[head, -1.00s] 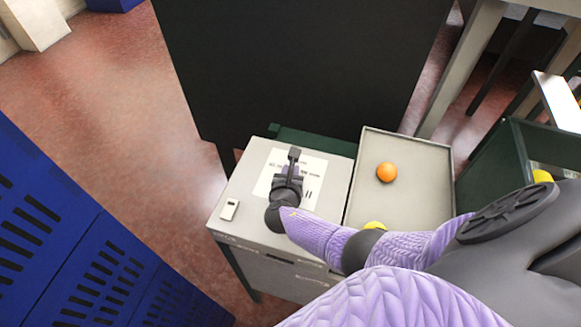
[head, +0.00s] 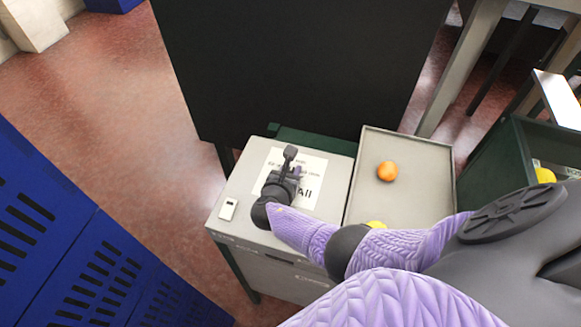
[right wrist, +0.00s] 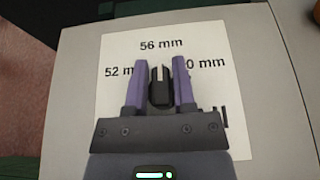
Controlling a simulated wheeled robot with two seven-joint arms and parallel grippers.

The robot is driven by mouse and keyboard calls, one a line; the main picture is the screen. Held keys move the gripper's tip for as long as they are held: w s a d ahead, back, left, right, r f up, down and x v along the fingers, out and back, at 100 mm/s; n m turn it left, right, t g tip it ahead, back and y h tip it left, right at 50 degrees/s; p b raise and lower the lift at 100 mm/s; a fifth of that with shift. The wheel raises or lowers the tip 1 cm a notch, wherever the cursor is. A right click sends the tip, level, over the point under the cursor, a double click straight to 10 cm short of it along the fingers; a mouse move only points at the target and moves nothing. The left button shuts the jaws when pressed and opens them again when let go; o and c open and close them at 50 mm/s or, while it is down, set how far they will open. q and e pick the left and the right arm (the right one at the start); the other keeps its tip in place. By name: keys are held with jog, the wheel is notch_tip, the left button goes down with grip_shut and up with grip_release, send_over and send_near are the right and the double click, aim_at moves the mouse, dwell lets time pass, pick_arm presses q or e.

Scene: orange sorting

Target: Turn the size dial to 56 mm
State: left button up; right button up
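The size dial (right wrist: 160,90) is a small black knob with a pale mark on its upper part, seen in the right wrist view. The mark points up toward the printed "56 mm" on the white label sheet (right wrist: 118,125); "52 mm" is to its left, and a partly covered label ending in "0 mm" to its right. My right gripper (right wrist: 160,68) is open, its two purple fingers on either side of the dial with narrow gaps showing. In the head view my right gripper (head: 297,172) is over the sheet and hides the dial. My left gripper is not in view.
The sheet lies on a grey cabinet top (head: 232,190) with a small white switch (head: 228,209). Right of it a grey tray (head: 415,195) holds an orange (head: 387,171) and a yellow fruit (head: 376,224). A dark panel (head: 300,60) stands behind; blue crates (head: 60,240) stand left.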

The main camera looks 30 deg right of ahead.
jog(key=shift+o, duration=1.4)
jog(key=p+v, duration=0.4)
jog(key=v, duration=0.5)
jog(key=shift+s+a+r, duration=0.1)
jog(key=shift+s, duration=0.05)
jog(key=shift+s+a+r, duration=0.1)
jog(key=shift+s+a, duration=0.05)
jog(key=shift+a, duration=0.05)
